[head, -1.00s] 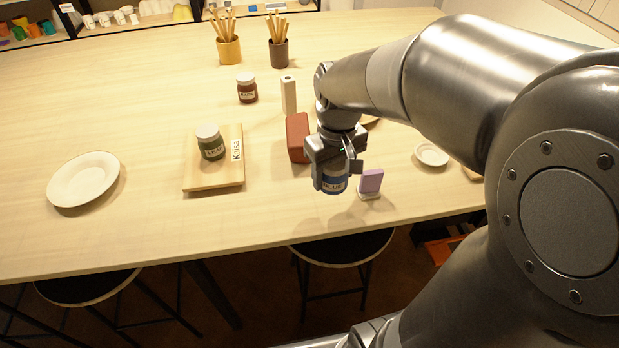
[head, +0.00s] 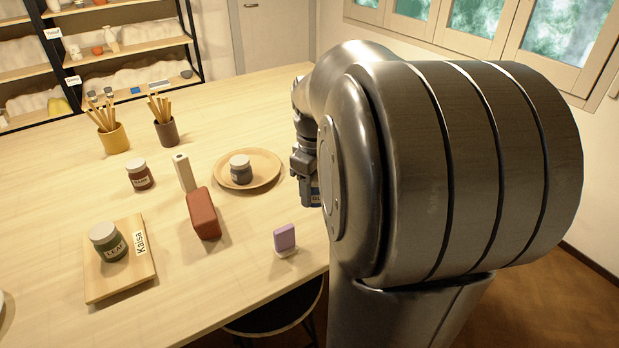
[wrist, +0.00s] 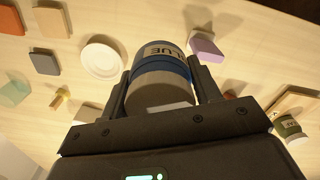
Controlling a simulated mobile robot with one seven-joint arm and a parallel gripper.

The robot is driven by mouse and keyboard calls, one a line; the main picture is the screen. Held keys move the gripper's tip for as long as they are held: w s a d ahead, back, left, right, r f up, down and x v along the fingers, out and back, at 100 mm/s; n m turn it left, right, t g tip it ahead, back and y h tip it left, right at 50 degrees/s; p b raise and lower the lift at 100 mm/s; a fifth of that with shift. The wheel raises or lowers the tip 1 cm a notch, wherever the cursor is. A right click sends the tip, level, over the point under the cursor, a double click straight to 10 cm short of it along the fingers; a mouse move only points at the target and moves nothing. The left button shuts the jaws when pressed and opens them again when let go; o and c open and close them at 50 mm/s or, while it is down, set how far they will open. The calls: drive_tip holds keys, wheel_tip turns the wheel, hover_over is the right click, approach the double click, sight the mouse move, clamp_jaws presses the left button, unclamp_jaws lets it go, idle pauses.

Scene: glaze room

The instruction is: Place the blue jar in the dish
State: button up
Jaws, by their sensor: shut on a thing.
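My gripper (wrist: 158,95) is shut on the blue jar (wrist: 162,68), which has a blue band, a pale label with the letters "LUE" showing, and a grey lid. In the head view my arm hides most of the gripper (head: 304,172), and only a sliver of the jar (head: 315,194) shows. A small round white dish (wrist: 92,52) lies on the table beside the held jar in the wrist view, apart from it in the picture. My arm hides this dish in the head view.
A round wooden plate (head: 268,162) holds a dark jar (head: 241,169). A red block (head: 203,214), a purple block on a white base (head: 285,238), a brown jar (head: 140,174) and a board (head: 125,287) with a green jar (head: 107,241) stand nearby.

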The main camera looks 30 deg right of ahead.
drive_tip(key=s+d+n, duration=0.2)
drive_tip(key=d, duration=1.5)
drive_tip(key=w+a+f, duration=0.1)
drive_tip(key=w+f, duration=0.1)
drive_tip(key=w, duration=0.1)
drive_tip(key=w+a+f, duration=0.2)
drive_tip(key=w, duration=0.1)
drive_tip(key=w+a+f, duration=0.2)
drive_tip(key=w, duration=0.2)
drive_tip(key=shift+a+f, duration=0.1)
drive_tip(key=shift+f, duration=2.25)
drive_tip(key=shift+f, duration=0.1)
